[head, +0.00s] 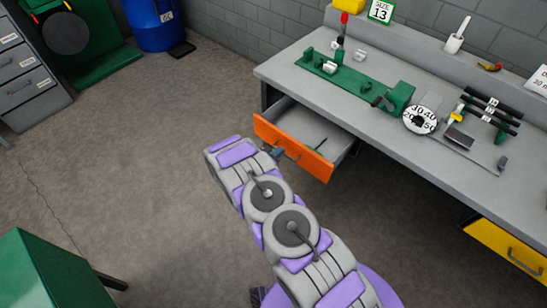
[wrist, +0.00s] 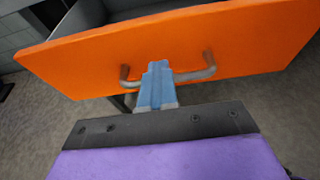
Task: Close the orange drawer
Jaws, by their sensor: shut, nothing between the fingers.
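In the head view my gripper (head: 275,152) is small and partly hidden by my arm, close to the drawer front.
The grey workbench (head: 420,165) bears a green tool fixture (head: 350,80), a round dial (head: 420,120) and black-handled tools (head: 490,110). A yellow drawer (head: 508,248) is at the right. A green box (head: 50,270) stands lower left, a blue barrel (head: 152,25) at the back. Floor left of my arm is clear.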

